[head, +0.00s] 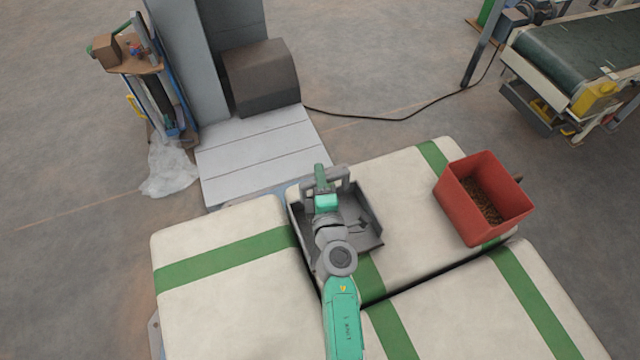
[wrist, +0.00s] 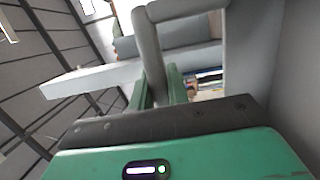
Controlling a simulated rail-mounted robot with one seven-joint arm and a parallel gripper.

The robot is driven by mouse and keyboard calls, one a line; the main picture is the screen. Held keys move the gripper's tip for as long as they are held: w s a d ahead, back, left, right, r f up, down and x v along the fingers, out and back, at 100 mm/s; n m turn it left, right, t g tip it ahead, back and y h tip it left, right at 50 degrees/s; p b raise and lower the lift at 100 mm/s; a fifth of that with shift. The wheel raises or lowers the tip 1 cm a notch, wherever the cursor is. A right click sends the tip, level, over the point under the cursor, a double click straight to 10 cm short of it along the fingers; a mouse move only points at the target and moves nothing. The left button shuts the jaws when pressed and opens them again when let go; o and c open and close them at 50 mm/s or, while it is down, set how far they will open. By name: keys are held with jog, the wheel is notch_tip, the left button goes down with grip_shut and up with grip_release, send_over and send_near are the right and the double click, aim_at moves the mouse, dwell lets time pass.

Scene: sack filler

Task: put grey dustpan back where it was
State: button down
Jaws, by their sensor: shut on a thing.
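The grey dustpan (head: 372,228) is an open, scoop-like tray with a raised grey handle at its far side. It is over the white sacks with green stripes, near the gap between two of them; whether it touches them I cannot tell. My gripper (head: 320,178) is shut on the dustpan's handle, and my arm hides part of the pan. In the wrist view the grey handle bar (wrist: 148,50) of the dustpan passes between the green fingers of my gripper (wrist: 162,88).
A red bin (head: 458,208) with brown granules stands at the right on a sack (head: 400,165). A grey machine with a slatted platform (head: 255,155) is behind. A small cart (head: 140,68) is at the back left, and a conveyor (head: 570,50) at the back right.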

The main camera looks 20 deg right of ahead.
jog(key=shift+f, duration=0.45)
jog(key=c, duration=1.3)
grip_release()
jog(key=shift+c, duration=0.2)
jog(key=shift+r+p, duration=0.3)
jog(key=shift+p, duration=0.1)
jog(key=s+a+p, duration=0.2)
jog(key=s, duration=1)
jog(key=shift+f, duration=0.15)
